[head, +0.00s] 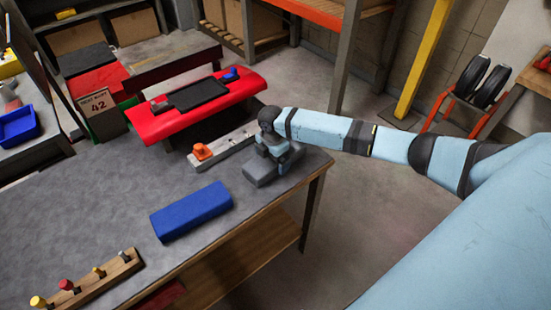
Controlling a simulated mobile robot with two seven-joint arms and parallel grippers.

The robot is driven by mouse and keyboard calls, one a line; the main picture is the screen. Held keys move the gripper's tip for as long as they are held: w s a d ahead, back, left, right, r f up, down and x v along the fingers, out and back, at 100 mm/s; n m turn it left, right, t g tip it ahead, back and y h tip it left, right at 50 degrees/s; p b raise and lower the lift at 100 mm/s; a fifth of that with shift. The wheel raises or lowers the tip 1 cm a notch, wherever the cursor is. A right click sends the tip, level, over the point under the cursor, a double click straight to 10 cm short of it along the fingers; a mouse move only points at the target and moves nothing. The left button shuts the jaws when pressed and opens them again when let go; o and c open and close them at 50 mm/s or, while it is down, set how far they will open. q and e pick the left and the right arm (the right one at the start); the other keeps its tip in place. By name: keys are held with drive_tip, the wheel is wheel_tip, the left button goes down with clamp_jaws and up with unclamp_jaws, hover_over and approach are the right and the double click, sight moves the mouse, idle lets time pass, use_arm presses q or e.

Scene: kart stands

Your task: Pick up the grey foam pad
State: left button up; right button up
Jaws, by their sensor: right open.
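The grey foam pad (262,180) is a small dark grey block lying near the right end of the grey worktable (80,207). My right gripper (270,162) points down at the pad, with its arm coming in from the right. It is open and covers part of the pad's top. I cannot tell whether its fingers touch the pad or straddle it. My left gripper is not in view.
A blue block (191,211) lies left of the pad. A light bar with an orange knob (203,152) lies behind it. A wooden rack with coloured pegs (88,281) stands at the front left.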

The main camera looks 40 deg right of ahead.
drive_tip(key=shift+f, duration=0.5)
drive_tip(key=c, duration=0.7)
drive_tip(key=shift+r, duration=0.1)
